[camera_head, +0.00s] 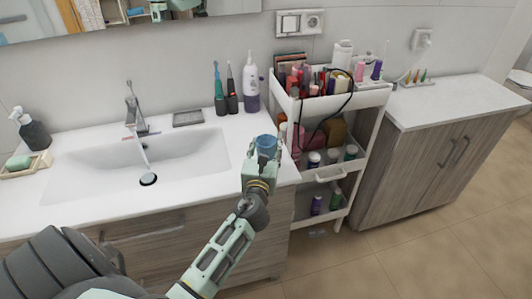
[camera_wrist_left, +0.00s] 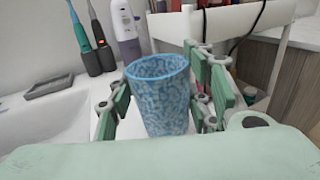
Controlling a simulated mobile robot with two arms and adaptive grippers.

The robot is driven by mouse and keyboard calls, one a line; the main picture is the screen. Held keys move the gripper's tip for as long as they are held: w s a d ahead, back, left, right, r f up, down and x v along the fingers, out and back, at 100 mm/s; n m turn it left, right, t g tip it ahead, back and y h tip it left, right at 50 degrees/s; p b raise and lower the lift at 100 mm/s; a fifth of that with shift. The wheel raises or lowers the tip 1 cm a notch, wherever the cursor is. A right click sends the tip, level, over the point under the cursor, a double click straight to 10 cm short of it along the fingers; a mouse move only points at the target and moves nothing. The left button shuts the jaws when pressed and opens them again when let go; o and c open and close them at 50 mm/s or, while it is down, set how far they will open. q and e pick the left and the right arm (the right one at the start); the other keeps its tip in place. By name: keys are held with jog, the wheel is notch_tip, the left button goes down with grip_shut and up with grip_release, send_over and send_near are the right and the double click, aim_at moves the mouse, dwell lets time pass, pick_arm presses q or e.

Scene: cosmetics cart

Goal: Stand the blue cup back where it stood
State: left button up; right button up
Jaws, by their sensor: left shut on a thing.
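The blue cup (camera_head: 267,146) is upright between the fingers of my left gripper (camera_head: 265,152), over the right end of the sink counter. In the left wrist view the blue patterned cup (camera_wrist_left: 160,95) fills the space between the green fingers of my left gripper (camera_wrist_left: 165,100), its open rim facing up. The gripper is shut on it. The cup's base is partly hidden behind my gripper body, so I cannot tell whether it touches the counter (camera_head: 200,195). My right gripper is not in view.
Electric toothbrushes (camera_head: 225,92) and a white and purple bottle (camera_head: 251,85) stand behind the cup. A soap dish (camera_head: 188,118) lies behind the basin (camera_head: 130,165). A loaded white cart (camera_head: 374,100) stands close on the right.

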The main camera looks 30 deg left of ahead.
pick_arm(q)
jog(key=shift+d+f, duration=0.1)
jog(key=shift+f, duration=0.85)
jog(key=shift+f+b, duration=0.1)
jog(key=shift+b, duration=0.2)
jog(key=o, duration=1.1)
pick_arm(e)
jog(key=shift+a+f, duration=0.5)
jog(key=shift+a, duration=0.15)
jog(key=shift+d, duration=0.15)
